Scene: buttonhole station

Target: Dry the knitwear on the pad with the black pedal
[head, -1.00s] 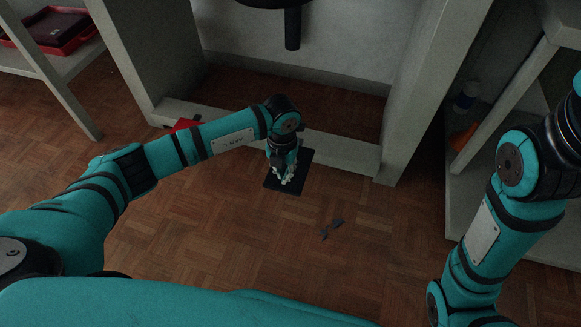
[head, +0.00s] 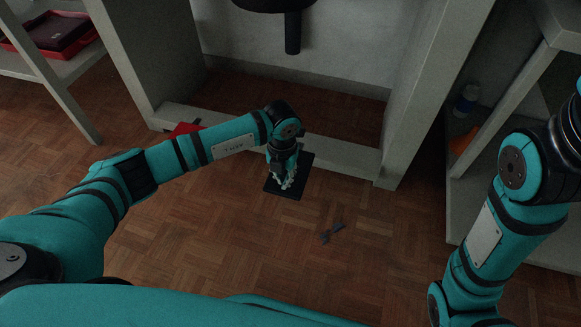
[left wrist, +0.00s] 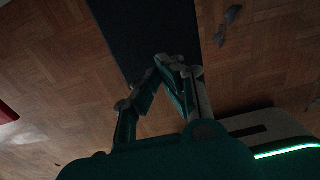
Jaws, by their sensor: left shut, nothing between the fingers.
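The black pedal (head: 305,164) is a flat dark plate on the wooden floor, in front of the pale station's base. It also shows in the left wrist view as a dark strip (left wrist: 140,25) running from the top edge. My left gripper (head: 284,184) points down over the pedal's middle, its fingers together and empty. In the left wrist view its fingertips (left wrist: 170,62) meet over the pedal; whether they touch it I cannot tell. My right arm is at the right, its gripper out of view. The knitwear and the pad are not in view.
A red object (head: 185,129) lies by the station's left leg, partly behind my left arm. A small dark object (head: 332,233) lies on the floor right of the pedal. Shelves stand at both sides, with a red tray (head: 65,45) at left and a bottle (head: 466,100) at right.

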